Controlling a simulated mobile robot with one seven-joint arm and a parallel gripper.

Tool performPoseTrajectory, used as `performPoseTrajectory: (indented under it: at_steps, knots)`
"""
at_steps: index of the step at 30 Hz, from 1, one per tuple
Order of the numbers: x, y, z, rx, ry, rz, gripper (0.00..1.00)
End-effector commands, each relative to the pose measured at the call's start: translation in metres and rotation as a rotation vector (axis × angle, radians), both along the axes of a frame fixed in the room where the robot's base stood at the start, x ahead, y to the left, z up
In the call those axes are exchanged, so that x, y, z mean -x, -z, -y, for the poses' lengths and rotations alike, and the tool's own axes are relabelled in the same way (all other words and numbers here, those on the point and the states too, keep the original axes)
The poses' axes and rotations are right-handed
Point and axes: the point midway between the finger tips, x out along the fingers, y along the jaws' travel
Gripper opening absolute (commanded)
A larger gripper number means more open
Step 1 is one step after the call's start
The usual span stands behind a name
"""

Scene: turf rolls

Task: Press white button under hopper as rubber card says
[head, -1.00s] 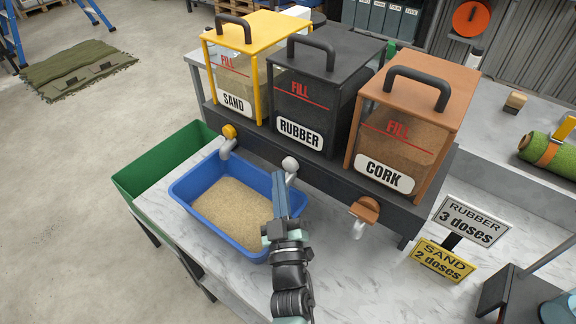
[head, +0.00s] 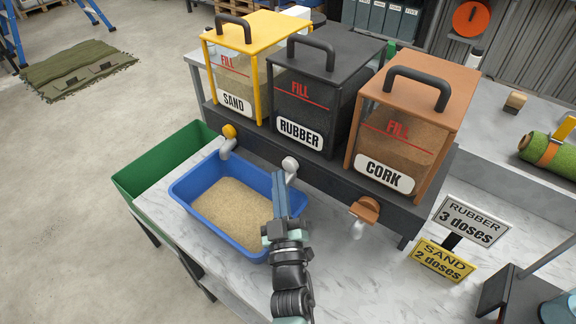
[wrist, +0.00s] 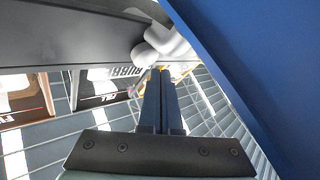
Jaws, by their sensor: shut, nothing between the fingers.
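The black rubber hopper (head: 312,92) stands between the sand hopper (head: 256,65) and the cork hopper (head: 410,125). A white button (head: 290,164) with a grey spout is on the dark rail under it; the white part also shows in the wrist view (wrist: 160,42). The white rubber card (head: 472,221) reads "RUBBER 3 doses". My gripper (head: 279,176) is shut and empty, its blue fingertips just in front of the button; they also show in the wrist view (wrist: 160,72). I cannot tell whether they touch it.
A blue tray (head: 187,202) holding tan grains stands below the spouts, left of my gripper. A yellow card (head: 443,261) reads "SAND 2 doses". A yellow button (head: 229,131) and a brown button (head: 364,209) flank the white one. A green bin (head: 160,165) stands left.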

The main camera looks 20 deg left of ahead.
Motion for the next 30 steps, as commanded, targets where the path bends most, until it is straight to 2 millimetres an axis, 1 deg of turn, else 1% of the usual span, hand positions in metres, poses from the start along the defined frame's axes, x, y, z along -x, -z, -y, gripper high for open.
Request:
performPoseTrajectory:
  at_steps: [10, 30]
  knots:
    - [-0.008, 0.000, 0.003, 0.000, 0.001, 0.002, 0.00]
    - [-0.011, 0.000, 0.004, 0.000, 0.000, 0.000, 0.00]
